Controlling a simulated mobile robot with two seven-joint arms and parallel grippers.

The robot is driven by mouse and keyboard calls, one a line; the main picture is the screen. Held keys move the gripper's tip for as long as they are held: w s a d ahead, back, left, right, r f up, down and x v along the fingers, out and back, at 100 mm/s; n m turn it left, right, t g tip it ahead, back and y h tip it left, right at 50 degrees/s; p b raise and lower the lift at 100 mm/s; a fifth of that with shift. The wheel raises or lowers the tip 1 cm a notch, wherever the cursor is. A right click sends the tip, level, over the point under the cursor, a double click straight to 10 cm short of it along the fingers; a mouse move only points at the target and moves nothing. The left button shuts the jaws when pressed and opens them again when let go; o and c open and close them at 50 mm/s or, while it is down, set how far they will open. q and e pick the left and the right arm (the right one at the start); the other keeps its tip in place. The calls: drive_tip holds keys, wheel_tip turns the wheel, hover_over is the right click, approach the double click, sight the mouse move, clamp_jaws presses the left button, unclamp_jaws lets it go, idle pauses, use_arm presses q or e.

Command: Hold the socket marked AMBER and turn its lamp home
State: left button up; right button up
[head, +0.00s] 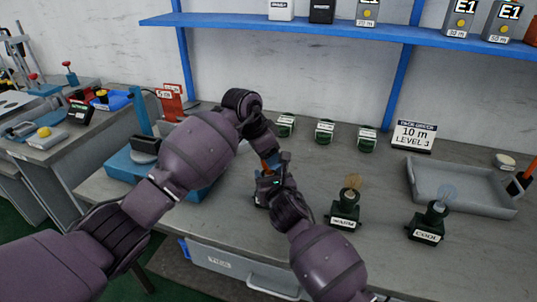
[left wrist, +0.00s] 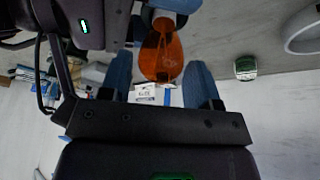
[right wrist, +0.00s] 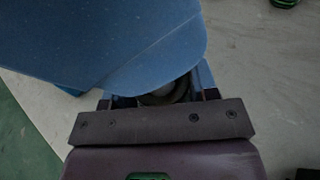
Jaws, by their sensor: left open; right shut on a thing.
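My left gripper (left wrist: 160,78) is open around the lamp, with gaps on both sides. My right gripper (right wrist: 165,88) is shut on a dark round thing below the lamp, apparently its socket; fingers and arm mostly hide it, and no AMBER label is readable. The socket marked WARM (head: 345,212) with a yellowish lamp and the socket marked COOL (head: 430,224) with a bluish lamp stand upright on the bench.
Three small dark green blocks (head: 325,132) stand along the back of the bench. A sign (head: 415,135) and a grey tray (head: 464,203) are to the right. A blue-based fixture (head: 120,182) is left, partly behind my left arm. A blue shelf (head: 300,30) runs above.

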use_arm(q)
drive_tip(key=c, duration=0.7)
drive_tip(key=shift+o, duration=0.2)
drive_tip(key=shift+m, duration=0.3)
drive_tip(key=m+g, duration=0.1)
drive_tip(key=m, duration=0.2)
drive_tip(key=m+g, duration=0.1)
drive_tip(key=m, duration=0.2)
drive_tip(key=shift+w+g, duration=0.1)
drive_tip(key=shift+g, duration=0.2)
drive_tip(key=m+g, duration=0.1)
drive_tip(key=m, duration=0.2)
drive_tip(key=m+g, duration=0.1)
drive_tip(key=m, duration=0.2)
drive_tip(key=shift+d+r+y, duration=0.1)
drive_tip(key=shift+y, duration=0.2)
drive_tip(key=m+y, duration=0.1)
drive_tip(key=m, duration=0.2)
drive_tip(key=m+g, duration=0.1)
drive_tip(key=m, duration=0.2)
drive_tip(key=shift+d+m+g+y, duration=0.15)
drive_tip(key=shift+m+g+y, duration=0.15)
drive_tip(key=shift+m+y, duration=0.1)
drive_tip(key=m+y, duration=0.2)
drive_tip(key=m, duration=0.3)
drive_tip(key=shift+w+m, duration=0.1)
drive_tip(key=shift+m, duration=0.2)
